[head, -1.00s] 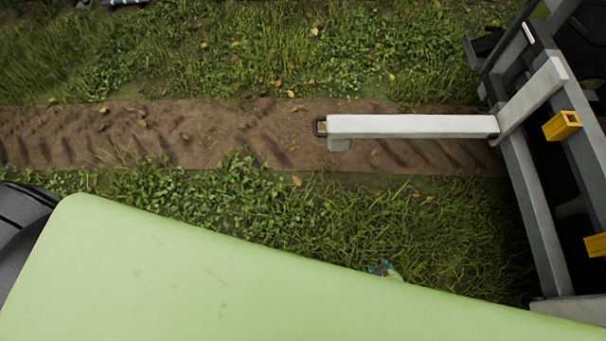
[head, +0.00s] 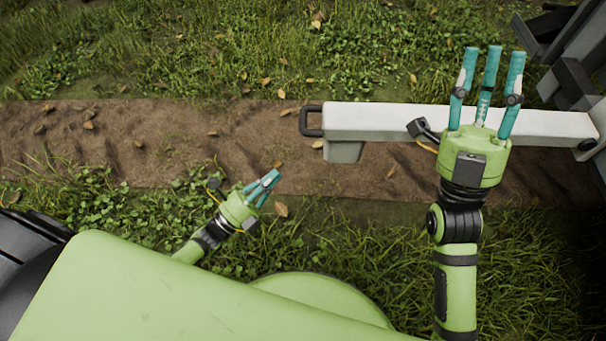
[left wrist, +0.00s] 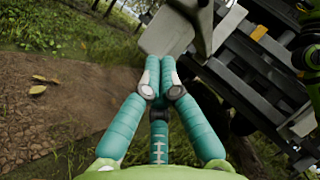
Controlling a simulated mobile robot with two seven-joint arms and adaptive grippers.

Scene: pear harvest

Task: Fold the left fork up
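The left fork, a long pale grey beam (head: 375,118), lies out flat to the left over the dirt track in the head view. It has a black loop handle (head: 311,121) at its free end and a block beneath. Its pale end also shows beyond my fingers in the left wrist view (left wrist: 166,33). My left gripper (head: 268,184) is below and left of the handle, apart from it. Its fingertips meet in the left wrist view (left wrist: 167,62), with nothing seen between them. My right gripper (head: 490,55) has its fingers spread, stretched across above the beam, holding nothing visible.
The fork's hinge end (head: 587,145) meets a dark grey vehicle frame (head: 573,85) at the right. In the left wrist view the frame (left wrist: 262,65) fills the upper right. Grass lies on both sides of the dirt track (head: 150,135).

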